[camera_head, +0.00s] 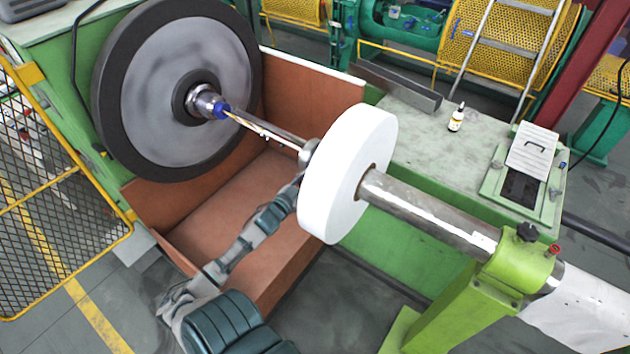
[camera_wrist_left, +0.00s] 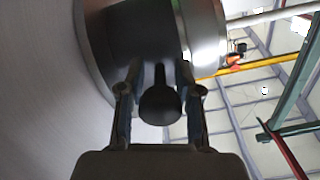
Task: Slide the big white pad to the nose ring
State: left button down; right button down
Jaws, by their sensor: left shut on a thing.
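The big white pad (camera_head: 340,175) is a thick upright disc around the steel shaft (camera_head: 430,215). A grey collar (camera_head: 309,153) is on the shaft against or close to its left face. My left gripper (camera_head: 299,182) is beside that collar, left of the pad. In the left wrist view my left gripper (camera_wrist_left: 160,78) is shut on a dark round-ended handle (camera_wrist_left: 160,104) below a dark collar (camera_wrist_left: 145,38). A chrome hub with a blue tip (camera_head: 222,110) projects from the large grey wheel (camera_head: 165,90); I cannot tell which part is the nose ring. My right gripper is out of view.
A brown trough (camera_head: 215,200) lies under the shaft. A green post (camera_head: 440,310) with a clamp supports the shaft at the right. A green bench (camera_head: 415,130) behind carries a small bottle (camera_head: 456,118). A yellow mesh guard (camera_head: 60,190) stands at the left.

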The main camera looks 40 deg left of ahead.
pick_arm(q)
jog(key=shift+d+r, duration=0.1)
jog(key=shift+a, duration=0.35)
jog(key=c, duration=1.2)
grip_release()
jog(key=shift+a, duration=0.2)
jog(key=o, duration=0.4)
jog(key=shift+a, duration=0.15)
jog(key=shift+s+a+f, duration=0.1)
jog(key=shift+s+f, duration=0.1)
jog(key=shift+s+d, duration=0.25)
jog(key=shift+s, duration=0.05)
jog(key=s, duration=1.1)
jog(key=shift+d+f, duration=0.1)
jog(key=shift+d, duration=0.3)
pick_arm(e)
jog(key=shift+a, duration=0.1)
pick_arm(q)
jog(key=shift+d, duration=0.25)
